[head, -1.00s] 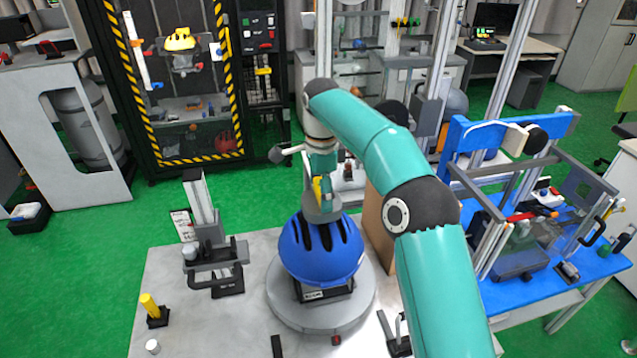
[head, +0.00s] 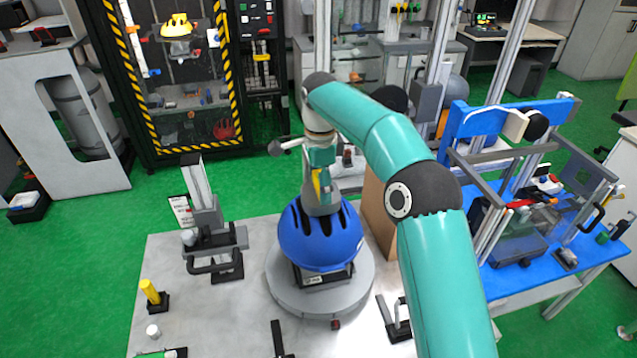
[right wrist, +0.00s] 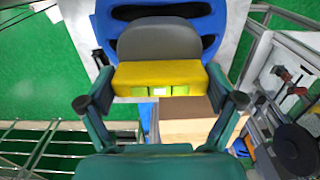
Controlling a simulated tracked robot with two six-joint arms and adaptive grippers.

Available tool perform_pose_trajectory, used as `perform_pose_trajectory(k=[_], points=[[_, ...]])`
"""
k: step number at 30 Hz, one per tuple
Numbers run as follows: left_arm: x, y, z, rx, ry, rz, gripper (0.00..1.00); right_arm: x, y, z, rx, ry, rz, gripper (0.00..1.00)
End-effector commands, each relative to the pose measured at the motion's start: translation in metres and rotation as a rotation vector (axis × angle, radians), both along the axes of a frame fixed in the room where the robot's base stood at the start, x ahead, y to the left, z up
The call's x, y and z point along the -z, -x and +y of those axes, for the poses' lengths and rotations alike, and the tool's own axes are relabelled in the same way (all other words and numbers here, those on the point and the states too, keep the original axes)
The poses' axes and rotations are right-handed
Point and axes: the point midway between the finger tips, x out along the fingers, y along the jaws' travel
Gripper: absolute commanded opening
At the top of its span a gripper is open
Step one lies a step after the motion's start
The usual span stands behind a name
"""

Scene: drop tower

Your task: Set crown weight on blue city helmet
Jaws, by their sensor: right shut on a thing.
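The blue city helmet (head: 322,248) sits on a stand (head: 320,276) on a round grey plate (head: 318,306). It also shows at the top of the right wrist view (right wrist: 209,42). The crown weight (head: 322,209) has a grey rounded body and a yellow grip block (right wrist: 160,76). My right gripper (head: 319,182) is shut on the yellow block, with a finger at each side. The weight is over the helmet's crown, low against it. Whether it bears on the shell cannot be told, as the contact is hidden. My left gripper is not in view.
A grey clamp-like fixture (head: 212,238) and a yellow peg (head: 150,290) stand left of the helmet. A brown box (head: 380,214) stands close behind it on the right. A blue bench (head: 545,268) is farther right.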

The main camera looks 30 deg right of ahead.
Motion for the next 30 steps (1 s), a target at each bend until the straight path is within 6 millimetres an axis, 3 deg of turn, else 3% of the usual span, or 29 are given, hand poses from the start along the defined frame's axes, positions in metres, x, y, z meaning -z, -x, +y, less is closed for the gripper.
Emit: perform_pose_trajectory(k=[30], points=[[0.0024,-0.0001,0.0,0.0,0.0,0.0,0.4,0.0027,-0.0005,0.0014,-0.001,0.0,-0.005,0.22]])
